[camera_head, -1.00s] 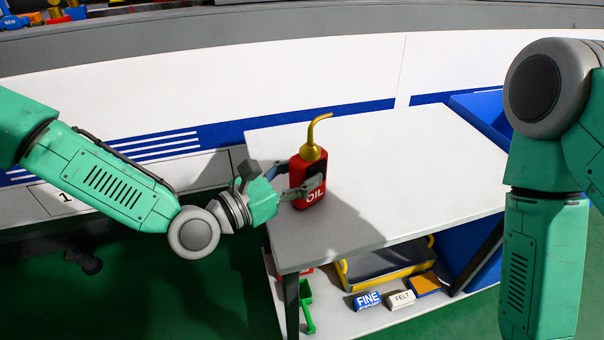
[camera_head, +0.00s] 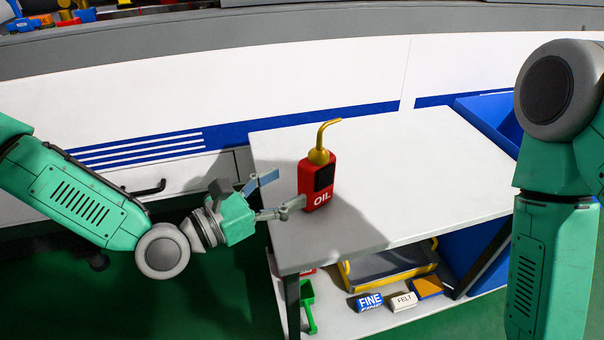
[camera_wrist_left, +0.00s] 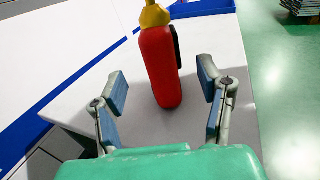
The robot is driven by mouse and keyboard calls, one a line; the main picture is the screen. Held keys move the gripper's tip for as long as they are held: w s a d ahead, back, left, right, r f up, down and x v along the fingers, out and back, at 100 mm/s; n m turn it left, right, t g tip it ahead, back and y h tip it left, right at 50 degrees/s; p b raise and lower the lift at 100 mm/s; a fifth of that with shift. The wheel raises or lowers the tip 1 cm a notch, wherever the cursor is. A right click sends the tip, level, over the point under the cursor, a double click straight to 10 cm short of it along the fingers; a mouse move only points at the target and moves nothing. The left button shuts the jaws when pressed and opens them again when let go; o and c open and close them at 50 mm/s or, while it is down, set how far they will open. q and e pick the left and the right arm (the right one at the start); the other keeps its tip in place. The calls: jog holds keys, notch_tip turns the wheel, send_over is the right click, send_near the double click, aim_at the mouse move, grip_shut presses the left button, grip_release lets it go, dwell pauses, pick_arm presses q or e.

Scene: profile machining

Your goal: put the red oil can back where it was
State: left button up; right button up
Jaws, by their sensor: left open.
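The red oil can (camera_head: 313,190) stands upright on the grey-white top of the cart (camera_head: 420,165), near its left edge. It has a brass-coloured top with a bent spout, a black patch and the word OIL. It also shows in the left wrist view (camera_wrist_left: 160,68), beyond the fingers. My left gripper (camera_head: 284,190) is open and empty just left of the can, apart from it. In the left wrist view its two fingers (camera_wrist_left: 164,92) are spread wide, with the can ahead between their lines. My right arm shows at the right, but its gripper is out of view.
The cart's lower shelf holds a yellow-edged tray (camera_head: 390,268), a blue FINE box (camera_head: 368,301), a white FELT box (camera_head: 403,302) and a green tool (camera_head: 308,306). A blue bin (camera_head: 490,118) is at the cart's right. The cart top right of the can is clear.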

pick_arm(q)
jog(key=v, duration=0.6)
jog(key=shift+a+p, duration=0.15)
jog(key=shift+p, duration=0.15)
jog(key=shift+s, duration=0.1)
